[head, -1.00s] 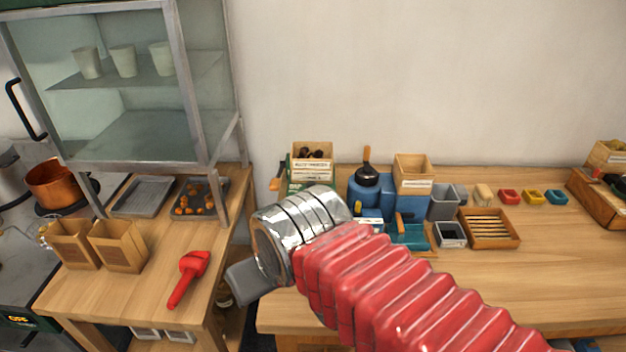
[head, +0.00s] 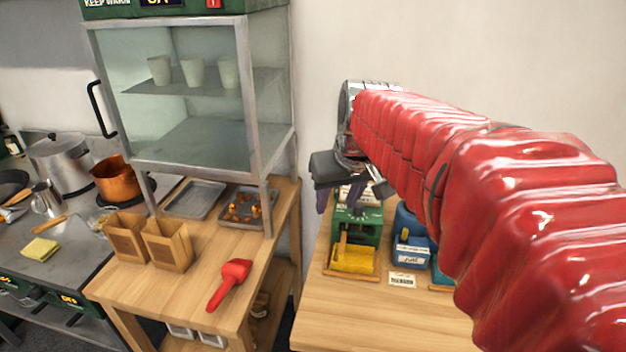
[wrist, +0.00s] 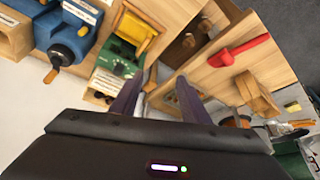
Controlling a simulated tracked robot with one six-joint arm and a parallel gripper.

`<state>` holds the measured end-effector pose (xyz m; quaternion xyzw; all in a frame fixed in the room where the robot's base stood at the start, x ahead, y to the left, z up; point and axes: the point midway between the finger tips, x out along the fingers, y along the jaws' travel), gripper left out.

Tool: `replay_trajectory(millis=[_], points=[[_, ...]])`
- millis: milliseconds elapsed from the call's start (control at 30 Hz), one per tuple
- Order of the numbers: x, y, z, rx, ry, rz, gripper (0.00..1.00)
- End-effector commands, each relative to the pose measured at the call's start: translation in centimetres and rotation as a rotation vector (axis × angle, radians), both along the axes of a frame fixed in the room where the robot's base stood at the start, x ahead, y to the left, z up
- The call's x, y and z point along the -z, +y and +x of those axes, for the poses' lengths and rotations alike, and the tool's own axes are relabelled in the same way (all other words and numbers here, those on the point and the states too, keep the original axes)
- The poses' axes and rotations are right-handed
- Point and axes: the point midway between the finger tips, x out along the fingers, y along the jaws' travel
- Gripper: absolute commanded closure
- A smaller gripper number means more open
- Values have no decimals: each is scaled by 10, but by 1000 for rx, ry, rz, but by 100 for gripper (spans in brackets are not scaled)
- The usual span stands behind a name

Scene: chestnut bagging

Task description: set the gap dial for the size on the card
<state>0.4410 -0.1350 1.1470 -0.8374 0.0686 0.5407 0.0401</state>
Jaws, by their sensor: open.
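A green machine (head: 362,224) stands at the left end of the right-hand table, partly hidden behind my gripper. In the wrist view the green machine (wrist: 124,58) shows a small dark round knob (wrist: 120,68), which looks like the dial; its setting is too small to read. A small pale card (head: 402,280) lies on the table right of the machine; its print is unreadable. My gripper (head: 330,197) is open and empty, above and in front of the machine. In the wrist view its two purple fingers (wrist: 157,100) stand apart, beside the machine and not visibly touching it.
A yellow tray (head: 354,260) sits before the green machine. A blue machine (head: 410,236) stands to its right, partly hidden by my arm. The left table holds paper bags (head: 168,246), a red scoop (head: 230,284) and a glass cabinet (head: 190,95). The right table's front is clear.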

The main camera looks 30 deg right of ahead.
Motion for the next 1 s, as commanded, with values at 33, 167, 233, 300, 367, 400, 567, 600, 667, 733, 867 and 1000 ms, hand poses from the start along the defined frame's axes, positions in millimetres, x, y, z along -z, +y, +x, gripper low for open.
replay_trajectory(millis=[33,167,233,300,367,400,567,600,667,733,867,1000], points=[[0,-16,10,16,7,2,58],[-1,-53,32,45,16,7,58],[1,-74,42,60,21,9,58],[2,-93,50,74,25,10,58],[3,-107,55,82,28,11,58],[4,-115,58,87,29,12,58],[5,-130,63,95,30,14,58],[5,-130,64,95,30,13,58],[5,-130,63,95,30,14,58],[5,-130,63,95,30,13,58],[5,-130,63,95,30,13,58],[9,-130,64,96,30,14,58]])
